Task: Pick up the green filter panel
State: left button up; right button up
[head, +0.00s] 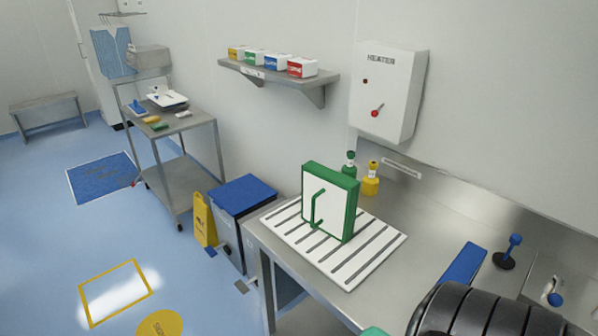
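The green filter panel (348,223) is a thick square with a green frame, a white face and a green handle (318,208) on its front. It stands upright on a white slatted rack (372,268) on the steel bench, in the middle of the head view. Nothing is touching its handle. Neither of my grippers is in view.
A green-capped bottle (350,163) and a yellow bottle (371,181) stand close behind the panel. A dark ridged rounded body (489,308) fills the lower right, beside a blue bar (462,267). A blue-lidded bin (243,196) stands left of the bench.

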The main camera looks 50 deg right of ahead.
aim_at(330, 197)
jog(key=i+z, duration=0.4)
jog(key=i+j+z, duration=0.15)
jog(key=z, duration=0.25)
jog(key=i+j+z, duration=0.5)
jog(key=z, duration=0.25)
